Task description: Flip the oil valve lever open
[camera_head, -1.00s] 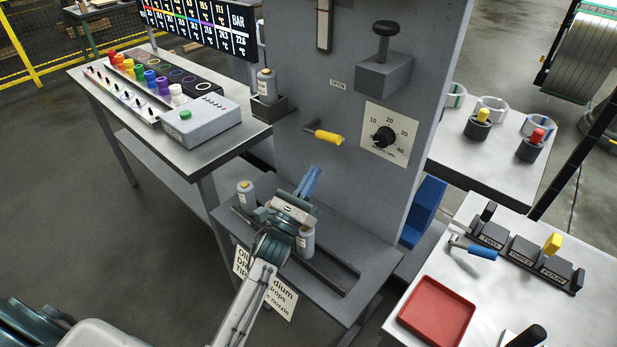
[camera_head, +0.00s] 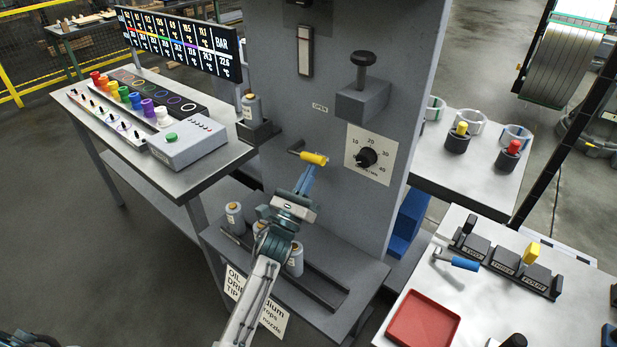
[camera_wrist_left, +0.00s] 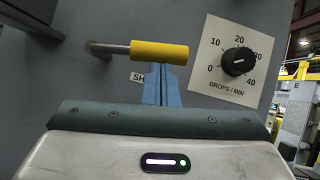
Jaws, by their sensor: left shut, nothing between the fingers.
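The oil valve lever is a dark rod with a yellow handle (camera_head: 314,158) on the grey panel, pointing right and roughly level. It also shows in the left wrist view, where its yellow handle (camera_wrist_left: 160,52) lies across the top. An OPEN label (camera_head: 320,108) is on the panel above it. My left gripper (camera_head: 309,171) is shut and empty, its blue fingers pointing up just beneath the handle. In the left wrist view the fingertips (camera_wrist_left: 160,72) meet the handle's lower edge; I cannot tell if they touch. They partly hide a label starting with SH. My right gripper is out of view.
A drops-per-minute dial (camera_head: 367,158) is right of the lever. A grey block with a black knob (camera_head: 363,98) juts out above it. A grey bottle (camera_head: 251,108) stands on a bracket to the left. More bottles (camera_head: 234,214) stand on the shelf below.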

